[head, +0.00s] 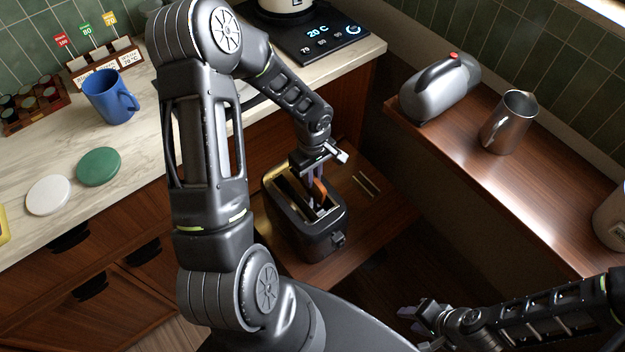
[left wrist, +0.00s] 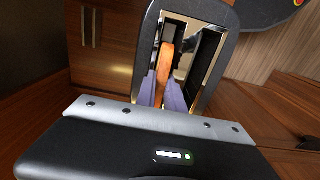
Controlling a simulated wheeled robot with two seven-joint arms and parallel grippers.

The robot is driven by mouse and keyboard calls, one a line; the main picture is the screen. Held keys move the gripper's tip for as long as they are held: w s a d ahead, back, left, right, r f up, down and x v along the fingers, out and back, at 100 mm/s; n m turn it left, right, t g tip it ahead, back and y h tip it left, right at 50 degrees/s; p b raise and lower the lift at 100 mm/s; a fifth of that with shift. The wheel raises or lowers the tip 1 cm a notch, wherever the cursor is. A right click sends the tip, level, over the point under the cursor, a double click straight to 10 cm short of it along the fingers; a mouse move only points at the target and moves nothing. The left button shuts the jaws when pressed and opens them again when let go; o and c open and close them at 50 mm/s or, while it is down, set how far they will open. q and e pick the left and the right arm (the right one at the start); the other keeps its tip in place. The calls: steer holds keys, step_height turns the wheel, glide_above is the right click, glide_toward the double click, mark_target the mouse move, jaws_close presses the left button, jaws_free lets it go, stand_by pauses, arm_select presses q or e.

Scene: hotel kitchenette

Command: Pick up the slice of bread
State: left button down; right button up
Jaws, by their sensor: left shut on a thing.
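The slice of bread (head: 320,187) is an orange-brown piece seen edge-on at one slot of the black toaster (head: 312,240). In the left wrist view the bread (left wrist: 165,62) stands upright in a slot of the toaster (left wrist: 222,14), between my two purple fingertips. My left gripper (head: 315,193) points down from above the toaster and is shut on the bread. The bread's lower part is hidden in the slot. The other slot looks dark and empty. My right gripper (head: 413,328) is at the lower right, away from the toaster, with its fingers apart and empty.
The counter at left holds a blue mug (head: 108,97), a green disc (head: 98,167) and a white disc (head: 49,194).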

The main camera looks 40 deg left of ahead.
arm_select(q)
step_height(320, 180, up, 10)
steer(key=shift+f, duration=0.2)
stand_by(0.7)
